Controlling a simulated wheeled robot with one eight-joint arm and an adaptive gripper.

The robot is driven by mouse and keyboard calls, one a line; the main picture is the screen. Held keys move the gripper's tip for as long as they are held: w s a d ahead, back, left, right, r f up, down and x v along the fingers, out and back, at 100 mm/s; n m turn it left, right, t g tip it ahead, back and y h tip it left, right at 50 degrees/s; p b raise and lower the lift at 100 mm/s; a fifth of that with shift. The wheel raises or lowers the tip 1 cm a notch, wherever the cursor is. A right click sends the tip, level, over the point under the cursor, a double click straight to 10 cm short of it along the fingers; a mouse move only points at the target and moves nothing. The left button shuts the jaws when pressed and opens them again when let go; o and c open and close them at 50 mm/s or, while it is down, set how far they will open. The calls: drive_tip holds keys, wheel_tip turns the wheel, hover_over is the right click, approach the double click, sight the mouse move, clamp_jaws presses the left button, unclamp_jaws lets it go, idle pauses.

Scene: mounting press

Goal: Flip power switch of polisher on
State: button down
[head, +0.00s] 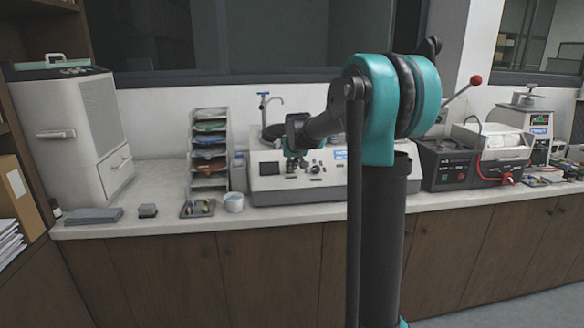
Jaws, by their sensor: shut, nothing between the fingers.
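The polisher (268,192) is a pale, wide machine with a dark round top on the counter, left of my arm.
Left of the polisher stand a rack of coloured sheets (209,150), a white tub (234,202) and a small tray (197,208). A large pale cabinet machine (75,135) is farther left. A dark press unit (446,165) with a red-knobbed lever is right. The floor at lower right is clear.

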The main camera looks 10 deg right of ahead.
drive_tip(key=shift+w, duration=0.1)
idle(0.3)
drive_tip(key=shift+r, duration=0.65)
